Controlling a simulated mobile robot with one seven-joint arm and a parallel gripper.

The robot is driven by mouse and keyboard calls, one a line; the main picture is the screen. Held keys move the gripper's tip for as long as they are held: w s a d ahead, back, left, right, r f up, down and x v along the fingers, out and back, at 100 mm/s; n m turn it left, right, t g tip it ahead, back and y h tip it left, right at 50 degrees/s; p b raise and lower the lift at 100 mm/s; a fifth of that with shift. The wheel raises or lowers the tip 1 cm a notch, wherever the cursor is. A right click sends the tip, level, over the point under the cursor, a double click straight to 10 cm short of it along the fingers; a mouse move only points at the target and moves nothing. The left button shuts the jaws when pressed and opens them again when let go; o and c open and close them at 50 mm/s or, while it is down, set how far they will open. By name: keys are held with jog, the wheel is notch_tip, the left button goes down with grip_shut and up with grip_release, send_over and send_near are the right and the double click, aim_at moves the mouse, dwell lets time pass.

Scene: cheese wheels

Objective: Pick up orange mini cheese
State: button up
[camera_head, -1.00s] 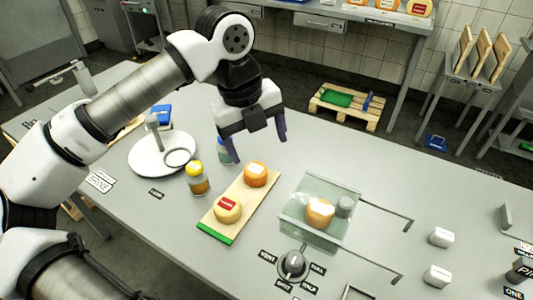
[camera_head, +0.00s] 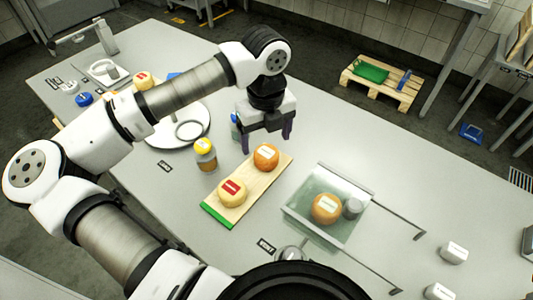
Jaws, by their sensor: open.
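An orange mini cheese (camera_head: 266,157) with a white label sits at the far end of a wooden board (camera_head: 250,200) with a green front edge. A paler yellow cheese (camera_head: 232,192) with a red label sits nearer on the same board. Another orange cheese (camera_head: 326,208) lies inside a clear glass-like box (camera_head: 345,182) to the right, beside a grey cylinder (camera_head: 352,208). My gripper (camera_head: 267,143) is open, pointing down just behind the orange cheese on the board. Its fingers appear above and beyond that cheese; I cannot tell whether they touch it.
A jar with a yellow lid (camera_head: 204,153) stands left of the board. A white round stand (camera_head: 178,130) is behind it, partly under my arm. White blocks (camera_head: 454,252) sit at the right. The table between box and back edge is clear.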

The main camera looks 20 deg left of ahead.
aim_at(266, 151)
jog(key=shift+f+p, duration=1.1)
jog(key=shift+f, duration=1.65)
jog(key=shift+c, duration=0.2)
jog(key=c, duration=1.1)
jog(key=shift+r, duration=0.1)
